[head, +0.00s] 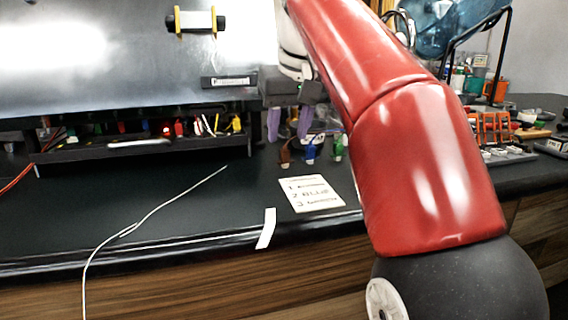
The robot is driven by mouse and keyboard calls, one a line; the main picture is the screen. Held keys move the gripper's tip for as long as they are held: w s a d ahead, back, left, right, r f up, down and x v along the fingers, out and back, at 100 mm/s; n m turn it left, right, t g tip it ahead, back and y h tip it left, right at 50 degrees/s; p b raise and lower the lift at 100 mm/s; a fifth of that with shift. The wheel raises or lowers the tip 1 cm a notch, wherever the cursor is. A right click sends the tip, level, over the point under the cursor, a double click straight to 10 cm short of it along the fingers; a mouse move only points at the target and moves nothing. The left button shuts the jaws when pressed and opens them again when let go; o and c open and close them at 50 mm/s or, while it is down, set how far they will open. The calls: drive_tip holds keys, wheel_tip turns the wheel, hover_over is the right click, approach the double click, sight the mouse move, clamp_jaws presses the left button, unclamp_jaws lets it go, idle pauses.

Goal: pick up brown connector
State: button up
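The brown connector (285,155) stands on the dark bench top, to the left of the blue connector (310,153) and the green connector (338,149). My gripper (288,136) points down with its two purple fingers apart. In the picture the fingertips are just above the brown connector, one to each side of it. The gap between the fingers looks empty. I cannot tell the exact height or depth between fingertips and connector.
A paper note (311,194) with handwriting lies in front of the connectors. A white cable (136,226) runs across the bench and over its front edge. A black tray (80,152) of coloured parts stands at the back left. My red arm hides the right middle.

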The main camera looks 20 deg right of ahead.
sight(285, 149)
drive_tip(key=b+x, duration=0.1)
drive_tip(key=x, duration=0.3)
drive_tip(key=shift+f, duration=0.1)
clamp_jaws()
